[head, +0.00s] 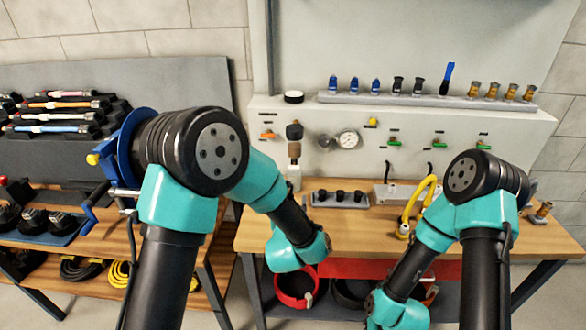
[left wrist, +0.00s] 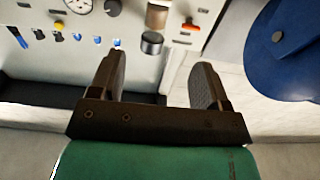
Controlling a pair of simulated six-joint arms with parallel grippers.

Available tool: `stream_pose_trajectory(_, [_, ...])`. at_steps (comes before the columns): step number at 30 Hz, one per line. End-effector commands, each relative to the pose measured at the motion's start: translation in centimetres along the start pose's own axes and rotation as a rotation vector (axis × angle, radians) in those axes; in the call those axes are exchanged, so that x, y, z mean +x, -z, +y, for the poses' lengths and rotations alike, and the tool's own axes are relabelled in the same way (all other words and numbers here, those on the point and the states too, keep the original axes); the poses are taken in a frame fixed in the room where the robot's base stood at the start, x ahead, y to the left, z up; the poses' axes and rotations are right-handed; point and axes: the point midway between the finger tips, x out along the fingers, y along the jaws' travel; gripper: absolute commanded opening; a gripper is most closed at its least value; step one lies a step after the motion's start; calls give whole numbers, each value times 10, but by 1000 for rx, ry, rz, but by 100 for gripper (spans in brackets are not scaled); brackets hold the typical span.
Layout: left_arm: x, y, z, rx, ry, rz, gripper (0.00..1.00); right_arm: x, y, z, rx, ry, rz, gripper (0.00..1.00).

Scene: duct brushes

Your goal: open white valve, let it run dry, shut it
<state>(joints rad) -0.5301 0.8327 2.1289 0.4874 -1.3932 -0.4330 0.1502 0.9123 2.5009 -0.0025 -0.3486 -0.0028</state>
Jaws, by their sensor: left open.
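I cannot single out a white valve on the white wall panel (head: 400,118). On the panel's left are an orange handle (head: 268,135) and a dark-and-brown filter unit (head: 294,140) with a pale, whitish bowl (head: 294,178) below it. The orange handle (left wrist: 191,26) and the filter unit (left wrist: 156,18) also show in the left wrist view. My left gripper (left wrist: 157,68) is open and empty there, apart from the panel. In the head view it is hidden by my left arm. My right gripper does not show.
The panel also has a round gauge (head: 348,139), a yellow knob (head: 373,122) and several green handles (head: 394,143). A shelf (head: 420,100) of couplings is above. A blue reel (head: 130,150) stands at left. A yellow hose (head: 412,205) lies on the bench (head: 350,222).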

Motion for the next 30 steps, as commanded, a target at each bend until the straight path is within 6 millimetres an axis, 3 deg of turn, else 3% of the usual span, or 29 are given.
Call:
stream_pose_trajectory(8, [21, 0, 0, 0, 0, 1, 70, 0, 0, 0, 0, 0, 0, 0])
stream_pose_trajectory(30, [144, -1, 0, 0, -1, 0, 70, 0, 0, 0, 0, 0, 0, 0])
